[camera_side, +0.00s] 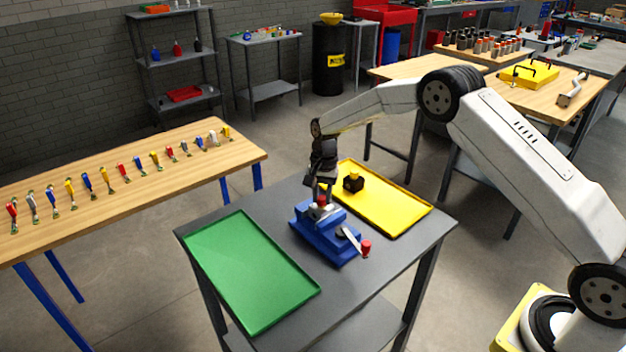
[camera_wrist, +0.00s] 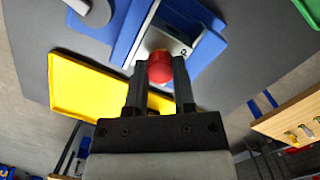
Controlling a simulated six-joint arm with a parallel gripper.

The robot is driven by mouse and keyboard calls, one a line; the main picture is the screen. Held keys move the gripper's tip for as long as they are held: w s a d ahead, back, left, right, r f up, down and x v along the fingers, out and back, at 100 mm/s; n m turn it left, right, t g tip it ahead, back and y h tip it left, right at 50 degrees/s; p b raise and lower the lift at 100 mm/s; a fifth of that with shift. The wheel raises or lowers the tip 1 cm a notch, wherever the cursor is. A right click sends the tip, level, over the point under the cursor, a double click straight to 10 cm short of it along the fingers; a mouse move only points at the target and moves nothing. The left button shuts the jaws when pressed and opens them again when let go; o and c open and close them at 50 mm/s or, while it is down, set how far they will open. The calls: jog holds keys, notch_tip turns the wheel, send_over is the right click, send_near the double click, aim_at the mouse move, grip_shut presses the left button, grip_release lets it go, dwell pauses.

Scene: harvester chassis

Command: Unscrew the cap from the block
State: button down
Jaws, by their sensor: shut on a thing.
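The red cap (camera_wrist: 160,67) sits between my gripper's fingertips (camera_wrist: 159,75) in the wrist view, at a pale metal block with lettering (camera_wrist: 150,42). In the side view the cap (camera_side: 322,201) shows as a small red spot at the block (camera_side: 318,212). The block sits in a blue vise-like fixture (camera_side: 340,250). My gripper (camera_side: 322,192) points down at the cap from above and is shut on it. The fingers partly hide the block, and I cannot tell whether the cap is still threaded on it.
A lever with a red knob (camera_side: 366,247) sticks out from the fixture. A green tray (camera_side: 250,275) lies on its left. The grey tabletop (camera_side: 375,275) is bare at front right.

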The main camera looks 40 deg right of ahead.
jog(key=n, duration=0.3)
jog(key=shift+n+h, duration=0.3)
jog(key=shift+n, duration=0.1)
jog(key=shift+g, duration=0.3)
jog(key=n, duration=0.2)
jog(key=shift+n, duration=0.3)
jog(key=shift+n+h, duration=0.3)
jog(key=shift+n, duration=1)
jog(key=n, duration=0.3)
jog(key=shift+n+h, duration=0.4)
jog(key=shift+n, duration=0.6)
